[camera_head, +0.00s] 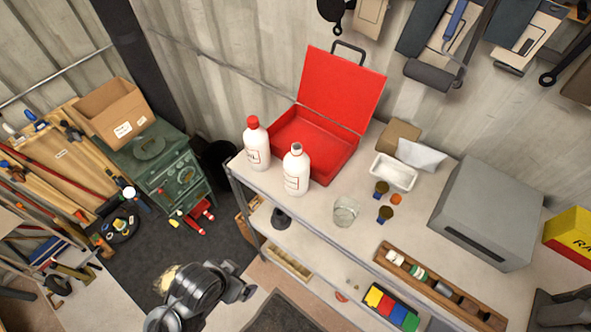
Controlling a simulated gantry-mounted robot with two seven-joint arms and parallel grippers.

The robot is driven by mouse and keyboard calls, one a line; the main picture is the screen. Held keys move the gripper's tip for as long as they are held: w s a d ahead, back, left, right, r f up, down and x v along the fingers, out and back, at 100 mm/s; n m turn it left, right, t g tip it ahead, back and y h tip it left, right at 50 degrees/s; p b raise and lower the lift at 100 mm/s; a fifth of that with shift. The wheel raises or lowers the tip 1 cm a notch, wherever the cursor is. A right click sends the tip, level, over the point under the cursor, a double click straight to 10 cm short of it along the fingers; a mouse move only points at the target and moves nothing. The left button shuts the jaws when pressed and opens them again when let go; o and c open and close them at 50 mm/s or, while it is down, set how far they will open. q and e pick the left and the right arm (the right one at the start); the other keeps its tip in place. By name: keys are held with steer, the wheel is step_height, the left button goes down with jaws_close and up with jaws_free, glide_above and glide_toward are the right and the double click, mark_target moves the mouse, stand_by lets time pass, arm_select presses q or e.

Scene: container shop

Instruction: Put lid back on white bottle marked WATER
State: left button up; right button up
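Two white bottles stand upright at the shelf's left end, beside the red case. The rear bottle (257,147) wears a red lid (252,122). The front bottle (296,172) has a greyish top with no red lid on it. Both labels are too small to read, so I cannot tell which says WATER. A small round orange-red piece (396,199) lies on the shelf to the right, beside two small dark-topped items; I cannot tell whether it is a lid. Dark grey links of one of my arms show at the bottom, well apart from the bottles; no gripper fingers are visible.
The open red case (318,150) stands behind the bottles. A clear glass (345,211), a white tray (394,172), a grey metal box (487,213) and a wooden rack (440,287) share the white shelf top (310,222). The shelf's front left is clear.

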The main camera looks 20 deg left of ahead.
arm_select(q)
steer(key=shift+c, duration=0.2)
steer(key=c, duration=1.1)
